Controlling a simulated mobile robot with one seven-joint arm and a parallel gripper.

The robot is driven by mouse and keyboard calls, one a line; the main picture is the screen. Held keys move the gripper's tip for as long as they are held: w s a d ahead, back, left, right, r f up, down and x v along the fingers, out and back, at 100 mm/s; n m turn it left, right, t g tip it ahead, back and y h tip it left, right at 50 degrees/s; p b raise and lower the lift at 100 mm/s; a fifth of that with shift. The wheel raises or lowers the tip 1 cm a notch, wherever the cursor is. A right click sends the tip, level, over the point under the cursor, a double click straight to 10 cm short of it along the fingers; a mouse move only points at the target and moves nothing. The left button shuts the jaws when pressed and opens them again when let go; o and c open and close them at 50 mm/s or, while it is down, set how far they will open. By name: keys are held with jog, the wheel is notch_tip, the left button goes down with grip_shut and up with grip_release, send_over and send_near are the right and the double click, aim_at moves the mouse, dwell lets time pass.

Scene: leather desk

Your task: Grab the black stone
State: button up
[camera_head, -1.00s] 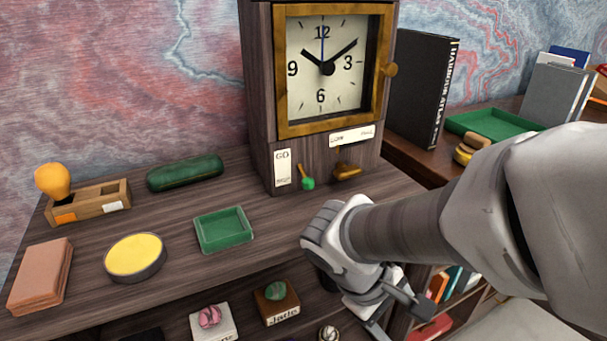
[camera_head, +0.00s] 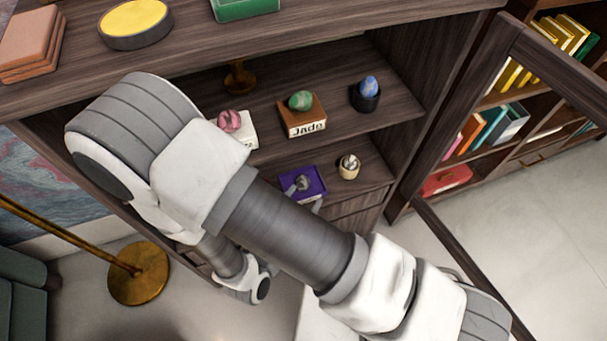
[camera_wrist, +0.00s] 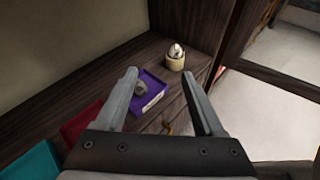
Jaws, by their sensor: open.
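A dark grey stone (camera_head: 301,183), the darkest one I see, rests on a purple stand (camera_head: 313,190) on the lower shelf of the cabinet. In the wrist view the stone (camera_wrist: 140,88) sits on the purple stand (camera_wrist: 153,101), just right of my left finger. My gripper (camera_wrist: 158,74) is open, with nothing between its fingers. It is above and short of the stand, with the stone appearing between the two fingers. In the head view my arm hides most of my gripper and the left of the lower shelf.
A pale stone in a holder (camera_head: 348,166) stands to the right of the purple stand. Above are the jade stone (camera_head: 301,100), a pink stone (camera_head: 229,121) and a blue stone (camera_head: 369,86). Red (camera_wrist: 80,122) and teal (camera_wrist: 30,162) stands lie left. An open glass door frame (camera_head: 430,160) is right.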

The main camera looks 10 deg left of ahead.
jog(key=s+a+f+n+y, duration=0.2)
jog(key=s+f+n+y, duration=0.15)
jog(key=f, duration=0.25)
jog(key=n+b, duration=0.1)
jog(key=b, duration=0.2)
send_near(302, 183)
jog(key=x, duration=0.5)
jog(key=shift+s+a+f, duration=0.1)
jog(key=shift+s+f, duration=0.05)
jog(key=w+f+b, duration=0.1)
jog(key=w, duration=0.1)
jog(key=w+f+b, duration=0.1)
jog(key=shift+w+f, duration=0.35)
jog(key=shift+f, duration=0.05)
jog(key=shift+w+f, duration=0.1)
jog(key=shift+w, duration=0.3)
grip_shut()
